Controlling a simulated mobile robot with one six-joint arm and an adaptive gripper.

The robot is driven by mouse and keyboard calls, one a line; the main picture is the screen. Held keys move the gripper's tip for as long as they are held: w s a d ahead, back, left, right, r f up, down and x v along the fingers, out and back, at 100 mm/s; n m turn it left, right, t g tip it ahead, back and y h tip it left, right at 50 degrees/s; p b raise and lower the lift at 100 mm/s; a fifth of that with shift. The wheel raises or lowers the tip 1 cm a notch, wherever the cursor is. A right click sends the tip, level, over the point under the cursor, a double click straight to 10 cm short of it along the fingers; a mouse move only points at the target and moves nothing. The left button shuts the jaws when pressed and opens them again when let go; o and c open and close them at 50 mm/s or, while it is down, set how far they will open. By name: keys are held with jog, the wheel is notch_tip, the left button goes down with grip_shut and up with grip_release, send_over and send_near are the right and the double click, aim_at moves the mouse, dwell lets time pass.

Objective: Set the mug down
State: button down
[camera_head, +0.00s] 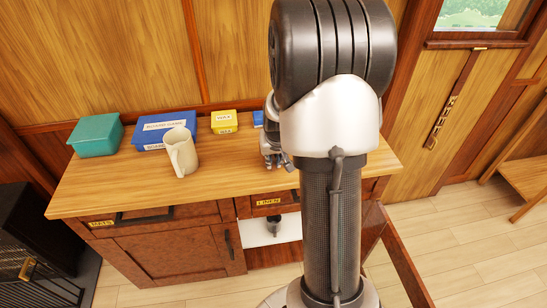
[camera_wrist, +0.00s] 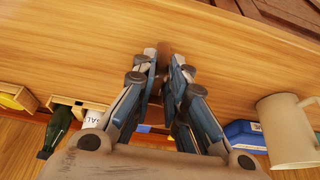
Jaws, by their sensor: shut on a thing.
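My gripper (camera_wrist: 163,60) is pointed down over the wooden counter, its fingers close together. A small brown part of the mug (camera_wrist: 162,54) shows between the fingertips; the rest is hidden by the fingers. In the head view my gripper (camera_head: 275,155) is beside my arm, over the counter's right half, and the mug cannot be made out there. Whether the mug touches the counter top cannot be told.
The wooden counter (camera_head: 110,188) holds a cream jug (camera_head: 183,154), a teal box (camera_head: 96,135), a blue box (camera_head: 150,128) and a yellow box (camera_head: 224,121). A green bottle (camera_wrist: 57,130) shows in the wrist view. Bare counter lies between jug and gripper.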

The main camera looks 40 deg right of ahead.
jog(key=shift+f, duration=0.25)
jog(key=c, duration=1.5)
grip_release()
jog(key=shift+c, duration=0.4)
jog(key=c, duration=0.3)
jog(key=shift+c, duration=0.2)
jog(key=shift+r, duration=0.1)
jog(key=shift+p+v, duration=1.35)
jog(key=shift+v, duration=1.1)
jog(key=shift+r, duration=0.1)
